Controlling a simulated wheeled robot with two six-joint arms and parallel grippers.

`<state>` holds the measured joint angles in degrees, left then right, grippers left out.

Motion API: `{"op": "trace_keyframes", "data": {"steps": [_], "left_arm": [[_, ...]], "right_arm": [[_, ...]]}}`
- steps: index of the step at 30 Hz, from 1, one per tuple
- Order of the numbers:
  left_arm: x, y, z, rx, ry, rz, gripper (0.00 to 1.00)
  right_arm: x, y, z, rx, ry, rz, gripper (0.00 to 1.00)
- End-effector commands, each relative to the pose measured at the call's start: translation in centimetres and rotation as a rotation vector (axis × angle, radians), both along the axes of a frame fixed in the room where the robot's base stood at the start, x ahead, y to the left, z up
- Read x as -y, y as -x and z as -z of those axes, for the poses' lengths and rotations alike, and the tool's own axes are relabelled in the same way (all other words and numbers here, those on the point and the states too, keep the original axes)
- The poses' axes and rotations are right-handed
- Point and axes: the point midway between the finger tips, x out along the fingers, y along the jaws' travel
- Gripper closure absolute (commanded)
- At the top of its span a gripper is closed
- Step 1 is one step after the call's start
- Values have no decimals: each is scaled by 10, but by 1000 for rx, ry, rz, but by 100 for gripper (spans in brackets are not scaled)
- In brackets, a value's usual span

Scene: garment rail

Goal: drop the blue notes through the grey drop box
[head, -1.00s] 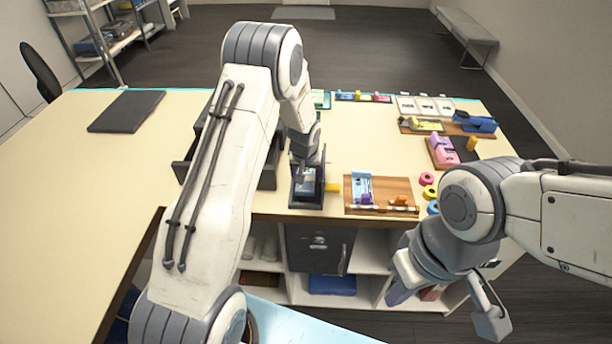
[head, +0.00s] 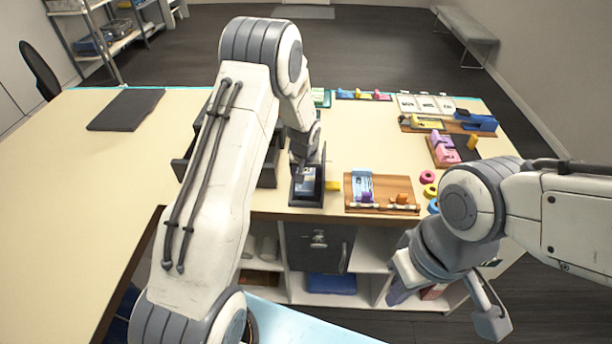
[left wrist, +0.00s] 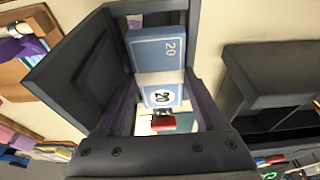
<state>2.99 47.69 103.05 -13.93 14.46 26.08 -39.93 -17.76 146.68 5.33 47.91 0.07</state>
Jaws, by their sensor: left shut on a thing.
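Blue notes (left wrist: 158,52) marked 20, with a pale band, lie between the fingers of my left gripper (left wrist: 160,105) in the left wrist view. The gripper is shut on them. In the head view the left gripper (head: 305,160) points down over a dark grey open-topped box with a raised panel (head: 307,200), at the desk's front edge; blue shows inside it (head: 306,181). I cannot tell whether the notes touch this box. A dark grey cabinet (head: 318,245) with a silver fitting stands below the desk; I cannot tell which is the drop box. My right gripper (head: 445,298) is open and empty.
A wooden tray (head: 382,188) with a blue-white card stands right of the box. Dark open trays (head: 265,178) stand to its left, partly behind my arm. Coloured rolls (head: 428,178) and more stations line the right side. The left desk is mostly clear.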

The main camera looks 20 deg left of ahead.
Motion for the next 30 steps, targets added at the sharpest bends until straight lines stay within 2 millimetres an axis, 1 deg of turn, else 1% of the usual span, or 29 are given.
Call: {"op": "trace_keyframes", "data": {"steps": [8,18,30], "left_arm": [[0,0,0,0,0,0,84],[0,0,3,-1,1,-1,84],[0,0,2,0,0,-1,84]], "right_arm": [[0,0,0,0,0,0,100],[0,0,5,0,0,0,100],[0,0,5,0,0,0,100]]}}
